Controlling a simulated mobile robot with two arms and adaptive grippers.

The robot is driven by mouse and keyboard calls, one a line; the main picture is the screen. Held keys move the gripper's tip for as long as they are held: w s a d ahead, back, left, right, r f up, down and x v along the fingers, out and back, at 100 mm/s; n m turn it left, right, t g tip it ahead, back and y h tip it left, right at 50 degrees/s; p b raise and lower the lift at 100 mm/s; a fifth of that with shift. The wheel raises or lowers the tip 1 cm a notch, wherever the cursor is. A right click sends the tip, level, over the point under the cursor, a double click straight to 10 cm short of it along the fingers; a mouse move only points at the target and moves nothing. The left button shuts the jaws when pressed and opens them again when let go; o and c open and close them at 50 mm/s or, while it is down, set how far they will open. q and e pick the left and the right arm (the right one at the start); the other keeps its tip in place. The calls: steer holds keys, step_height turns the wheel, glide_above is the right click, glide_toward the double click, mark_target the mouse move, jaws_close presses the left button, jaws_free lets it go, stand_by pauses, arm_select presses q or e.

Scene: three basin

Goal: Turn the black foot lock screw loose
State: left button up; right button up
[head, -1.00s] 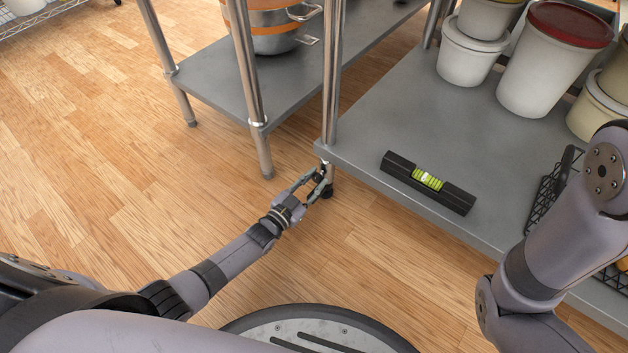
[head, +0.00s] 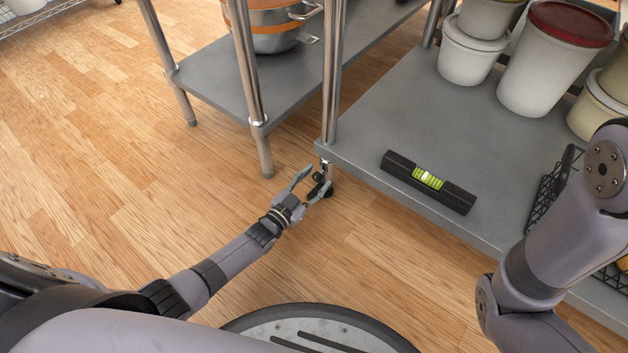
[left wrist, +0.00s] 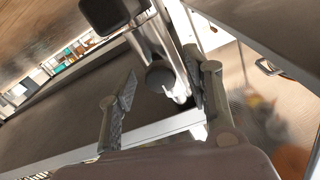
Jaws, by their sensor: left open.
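The black foot lock screw (head: 318,177) is on the lower end of the steel leg of the right shelf, just above the black foot (head: 328,190). In the left wrist view its dark round head (left wrist: 160,78) shows between my fingers, with the shiny leg (left wrist: 153,38) behind it. My left gripper (head: 316,180) is open, with one finger on each side of the screw; neither finger clearly touches it. The fingers also show spread in the left wrist view (left wrist: 159,83). My right arm enters at the right, but its gripper is out of view.
A black spirit level (head: 402,172) with a green vial lies on the grey shelf (head: 385,125) near its front corner. White tubs (head: 468,55) and a wire basket (head: 548,195) stand farther right. A second steel shelf (head: 215,90) is behind. The wooden floor at left is clear.

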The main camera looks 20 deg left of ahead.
arm_select(q)
steer(key=v, duration=1.2)
